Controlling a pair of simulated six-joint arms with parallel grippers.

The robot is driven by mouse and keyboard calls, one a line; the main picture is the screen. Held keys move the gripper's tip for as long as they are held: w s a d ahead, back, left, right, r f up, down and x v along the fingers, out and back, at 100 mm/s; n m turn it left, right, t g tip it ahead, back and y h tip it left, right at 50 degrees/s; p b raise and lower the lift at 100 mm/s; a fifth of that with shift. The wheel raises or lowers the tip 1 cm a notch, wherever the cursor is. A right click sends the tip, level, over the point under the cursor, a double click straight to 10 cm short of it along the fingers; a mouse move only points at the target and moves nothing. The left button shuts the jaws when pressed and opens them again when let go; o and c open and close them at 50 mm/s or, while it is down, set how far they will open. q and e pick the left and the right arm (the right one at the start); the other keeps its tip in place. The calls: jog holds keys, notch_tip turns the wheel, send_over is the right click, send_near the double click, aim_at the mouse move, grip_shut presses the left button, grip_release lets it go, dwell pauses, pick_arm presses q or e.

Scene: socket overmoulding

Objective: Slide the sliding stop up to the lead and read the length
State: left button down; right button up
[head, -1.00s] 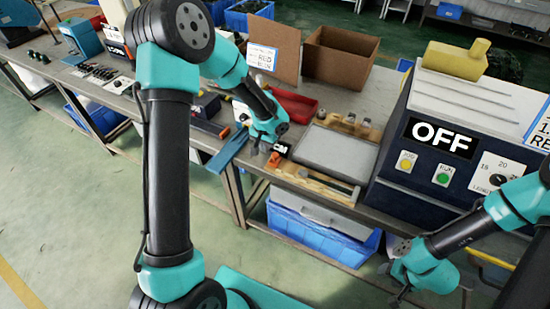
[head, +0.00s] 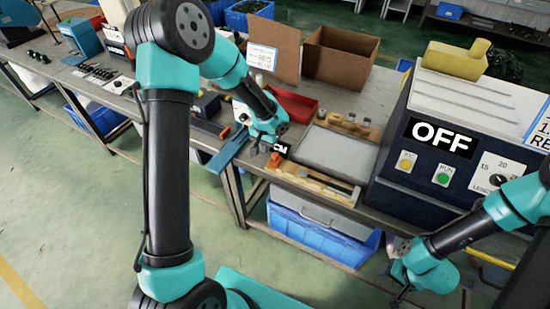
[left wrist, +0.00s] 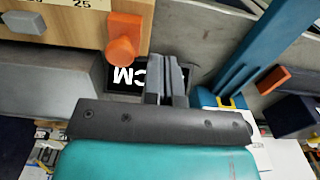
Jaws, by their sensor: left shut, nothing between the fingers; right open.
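The orange sliding stop (head: 274,160) sits at the left end of the wooden length gauge (head: 318,183) at the table's front edge. In the left wrist view the stop (left wrist: 123,38) is an orange block on the gauge board (left wrist: 72,28), near the printed 25. My left gripper (head: 268,148) is shut and empty beside the stop; in the wrist view its fingers (left wrist: 166,72) are just right of it, with a small gap visible. A black CM panel (left wrist: 124,76) is partly behind the fingers. I cannot make out the lead. My right gripper (head: 396,284) is open, low at the right.
A grey tray (head: 338,152) lies behind the gauge. The machine marked OFF (head: 440,135) stands at the right. A blue strip (head: 229,148) lies left of my left gripper. A red bin (head: 293,104) and cardboard box (head: 340,58) are farther back.

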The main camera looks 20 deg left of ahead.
pick_arm(q)
jog(key=shift+f, duration=0.1)
dwell(0.5)
jog(key=shift+f, duration=1.5)
